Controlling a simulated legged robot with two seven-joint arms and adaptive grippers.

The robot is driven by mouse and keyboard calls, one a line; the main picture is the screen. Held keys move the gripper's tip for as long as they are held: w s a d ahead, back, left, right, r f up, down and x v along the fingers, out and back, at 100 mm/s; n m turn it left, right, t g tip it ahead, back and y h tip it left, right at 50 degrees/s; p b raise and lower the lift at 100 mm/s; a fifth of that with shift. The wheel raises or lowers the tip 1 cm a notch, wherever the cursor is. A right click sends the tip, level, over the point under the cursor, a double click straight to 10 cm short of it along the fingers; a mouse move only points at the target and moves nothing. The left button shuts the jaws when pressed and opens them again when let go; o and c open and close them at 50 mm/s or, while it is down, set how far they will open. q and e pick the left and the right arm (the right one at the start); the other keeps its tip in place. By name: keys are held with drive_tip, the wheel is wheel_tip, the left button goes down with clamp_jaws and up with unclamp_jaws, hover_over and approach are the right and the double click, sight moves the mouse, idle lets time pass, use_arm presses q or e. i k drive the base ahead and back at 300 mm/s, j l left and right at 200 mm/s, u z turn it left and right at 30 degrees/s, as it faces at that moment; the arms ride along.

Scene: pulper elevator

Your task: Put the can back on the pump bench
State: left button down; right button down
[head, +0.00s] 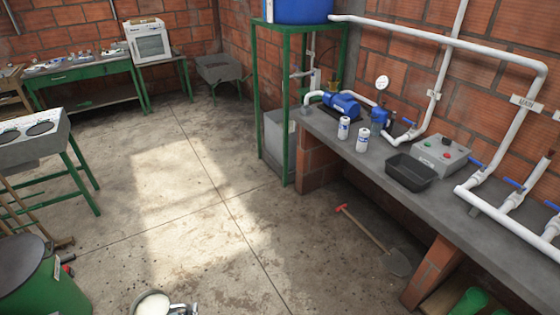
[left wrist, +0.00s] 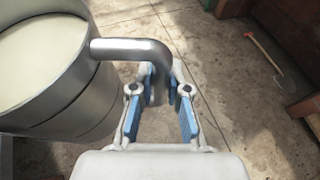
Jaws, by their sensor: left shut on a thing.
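A metal can (head: 152,303) with a pale cream round surface inside its rim shows at the bottom edge of the head view. In the left wrist view the same can (left wrist: 62,105) is large at the left, with a bent grey handle reaching right. My left gripper (head: 181,308) has its blue-padded fingers (left wrist: 161,100) shut on that handle. The can's lower part is cut off in the head view. The pump bench (head: 445,203) is a grey slab on brick supports along the right wall. My right gripper is not in view.
On the bench stand a blue pump (head: 341,104), two small white-and-blue canisters (head: 363,140), a black tray (head: 411,172) and a control box (head: 440,150). White pipes run along the wall. A shovel (head: 375,237) lies on the floor before the bench. The middle floor is clear.

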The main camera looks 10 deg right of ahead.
sight(324, 124)
drive_tip(key=i+z, duration=0.4)
drive_tip(key=i, duration=0.35)
drive_tip(key=i+j+z, duration=0.2)
drive_tip(key=i+z, duration=0.2)
drive_tip(key=i, duration=0.35)
drive_tip(key=i+j+z, duration=0.2)
drive_tip(key=i+z, duration=0.2)
drive_tip(key=i+j+z, duration=0.85)
drive_tip(key=k, duration=0.1)
